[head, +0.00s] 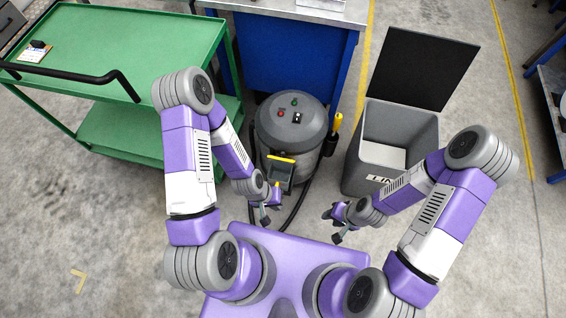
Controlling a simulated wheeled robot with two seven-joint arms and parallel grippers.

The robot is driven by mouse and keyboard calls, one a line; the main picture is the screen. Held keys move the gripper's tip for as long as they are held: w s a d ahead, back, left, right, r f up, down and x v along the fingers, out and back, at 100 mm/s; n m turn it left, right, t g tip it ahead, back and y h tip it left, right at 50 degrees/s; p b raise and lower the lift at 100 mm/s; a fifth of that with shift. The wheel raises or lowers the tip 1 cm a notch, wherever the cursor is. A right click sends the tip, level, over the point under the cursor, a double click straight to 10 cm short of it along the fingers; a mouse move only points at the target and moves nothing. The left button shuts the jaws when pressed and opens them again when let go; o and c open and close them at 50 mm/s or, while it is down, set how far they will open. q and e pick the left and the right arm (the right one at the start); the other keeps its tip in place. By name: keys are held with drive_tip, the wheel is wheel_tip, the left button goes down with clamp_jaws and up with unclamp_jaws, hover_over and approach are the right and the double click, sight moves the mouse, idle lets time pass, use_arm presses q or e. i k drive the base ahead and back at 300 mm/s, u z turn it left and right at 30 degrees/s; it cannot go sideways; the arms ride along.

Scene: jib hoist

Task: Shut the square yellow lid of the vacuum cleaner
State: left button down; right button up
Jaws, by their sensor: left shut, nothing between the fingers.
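The vacuum cleaner (284,108) is a dark grey drum with a round top, standing on the floor ahead of me. On its front is a dark square opening (279,174). The yellow lid (281,159) shows as a thin strip along the top of this opening, seen nearly edge-on, and looks open. My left gripper (265,217) is shut and empty, just in front of and below the opening, apart from the lid. My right gripper (330,227) is open and empty, to the right and farther from the vacuum cleaner.
A grey bin (350,177) with its dark lid (426,68) raised stands right of the vacuum cleaner. A green cart (125,35) is at left, a blue workbench (290,58) behind. A yellow-handled part (337,122) sits at the vacuum's right side. A dark hose lies on the floor.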

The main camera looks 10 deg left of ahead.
sight(282, 153)
drive_tip(key=z, duration=1.65)
drive_tip(key=i, duration=0.9)
drive_tip(key=u, duration=2.95)
drive_tip(key=k, duration=0.25)
drive_tip(key=u, duration=1)
drive_tip(key=i, duration=0.35)
drive_tip(key=z, duration=0.05)
